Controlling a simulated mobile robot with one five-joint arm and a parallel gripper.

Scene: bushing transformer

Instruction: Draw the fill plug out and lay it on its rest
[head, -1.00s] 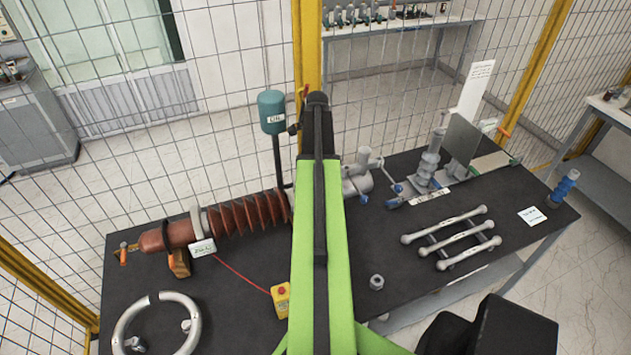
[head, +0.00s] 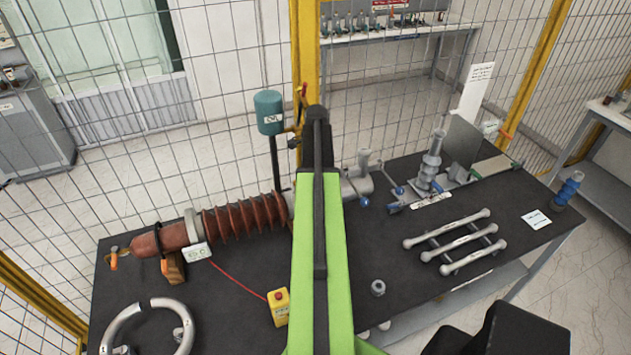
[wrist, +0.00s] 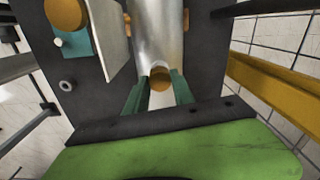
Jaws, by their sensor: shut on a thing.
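In the wrist view my gripper (wrist: 159,90) has two teal fingers closed around a small brass-coloured round piece (wrist: 159,78), which looks like the fill plug. A silver cylinder (wrist: 158,35) lies just beyond it; I cannot tell whether the plug is still seated or clear of it. In the head view my green arm hides the gripper and the plug. The reddish ribbed bushing (head: 245,222) lies on the table left of my arm, and a grey fitting (head: 358,178) shows just right of it. I cannot identify the plug's rest.
On the black table (head: 235,318) are a teal tank (head: 269,112) on a post, a yellow button box (head: 279,308), a split ring (head: 125,318), a nut (head: 378,288), and grey rods (head: 455,232). Mesh fence and a yellow post (head: 305,45) stand behind.

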